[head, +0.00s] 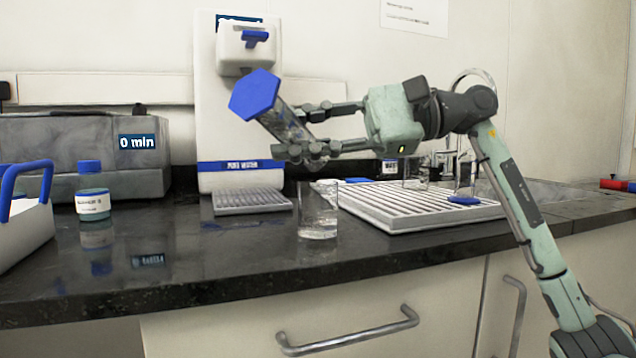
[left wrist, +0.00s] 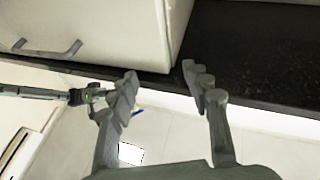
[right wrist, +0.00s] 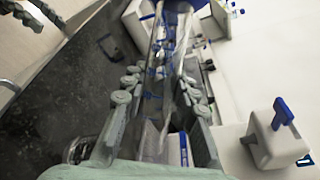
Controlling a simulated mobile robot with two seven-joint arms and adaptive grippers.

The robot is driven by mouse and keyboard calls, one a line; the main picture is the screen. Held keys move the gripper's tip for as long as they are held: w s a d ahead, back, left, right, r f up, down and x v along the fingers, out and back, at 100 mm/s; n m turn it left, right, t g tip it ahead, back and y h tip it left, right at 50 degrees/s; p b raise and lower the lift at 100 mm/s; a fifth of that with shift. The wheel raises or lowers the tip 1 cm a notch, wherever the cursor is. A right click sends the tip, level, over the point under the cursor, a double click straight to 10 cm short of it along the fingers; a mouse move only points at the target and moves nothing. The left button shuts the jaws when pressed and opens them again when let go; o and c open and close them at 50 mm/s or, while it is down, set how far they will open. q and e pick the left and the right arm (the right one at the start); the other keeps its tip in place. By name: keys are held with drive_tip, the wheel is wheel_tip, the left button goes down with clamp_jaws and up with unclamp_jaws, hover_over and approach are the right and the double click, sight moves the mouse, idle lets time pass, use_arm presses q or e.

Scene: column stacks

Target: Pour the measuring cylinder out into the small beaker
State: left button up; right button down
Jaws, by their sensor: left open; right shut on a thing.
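The measuring cylinder (head: 283,126) is clear with a blue hexagonal base (head: 254,95). It is tilted with the base up at the left and the body sloping down to the right. My right gripper (head: 308,133) is shut around its body, which also shows between the fingers in the right wrist view (right wrist: 168,70). The small beaker (head: 318,212) stands upright on the counter below that gripper, with clear liquid at its bottom. The cylinder's mouth is hard to make out near the fingers. My left gripper (left wrist: 162,85) is open and empty, away from the counter top.
A white drying rack (head: 415,208) with glassware lies right of the beaker. A white water dispenser (head: 225,130) with a grey grate (head: 250,201) stands behind. A blue-capped bottle (head: 92,195) and a blue-handled carrier (head: 22,232) are at the left. The dark counter's front left is clear.

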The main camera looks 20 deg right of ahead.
drive_tip(key=shift+w+d+r+m+y, duration=0.4)
drive_tip(key=shift+r+m+y, duration=0.1)
drive_tip(key=shift+m, duration=0.3)
drive_tip(key=shift+w+d+r+m+y, duration=0.3)
drive_tip(key=shift+m+y, duration=0.2)
drive_tip(key=shift+m, duration=0.3)
drive_tip(key=shift+w+d+r+m+y+b, duration=0.1)
drive_tip(key=shift+w+d+m+y+b, duration=0.2)
drive_tip(key=shift+m+b, duration=0.15)
drive_tip(key=shift+r, duration=0.15)
use_arm(q)
drive_tip(key=shift+s+a+r+t, duration=0.2)
drive_tip(key=shift+a+r+t, duration=0.05)
drive_tip(key=shift+r+t, duration=0.4)
